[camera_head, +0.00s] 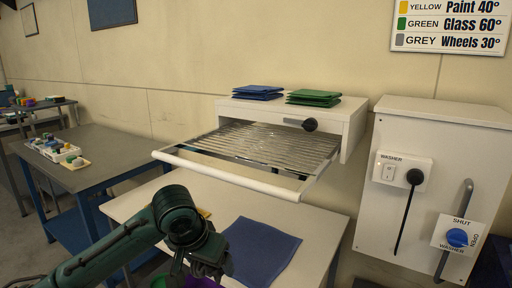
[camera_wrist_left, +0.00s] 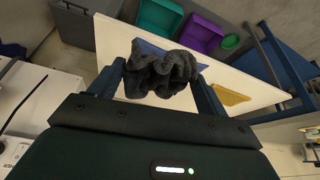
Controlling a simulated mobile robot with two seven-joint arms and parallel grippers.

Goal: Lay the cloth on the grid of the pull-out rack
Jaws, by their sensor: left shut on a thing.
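In the left wrist view my left gripper (camera_wrist_left: 160,76) is shut on a crumpled dark grey cloth (camera_wrist_left: 162,70), bunched between the fingers. In the head view my left gripper (camera_head: 205,264) is low, at the front edge of the white table, below and in front of the rack; the held cloth is hard to make out there. The pull-out rack (camera_head: 225,173) is drawn out of its white housing, and its wire grid (camera_head: 265,142) is bare. My right gripper is in neither view.
A blue cloth (camera_head: 262,250) lies flat on the white table (camera_head: 315,225). Folded blue cloths (camera_head: 257,92) and green cloths (camera_head: 313,97) lie on the housing. The wrist view shows a yellow cloth (camera_wrist_left: 230,95), a purple bin (camera_wrist_left: 200,33) and a green bin (camera_wrist_left: 160,14). A washer cabinet (camera_head: 400,240) stands right.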

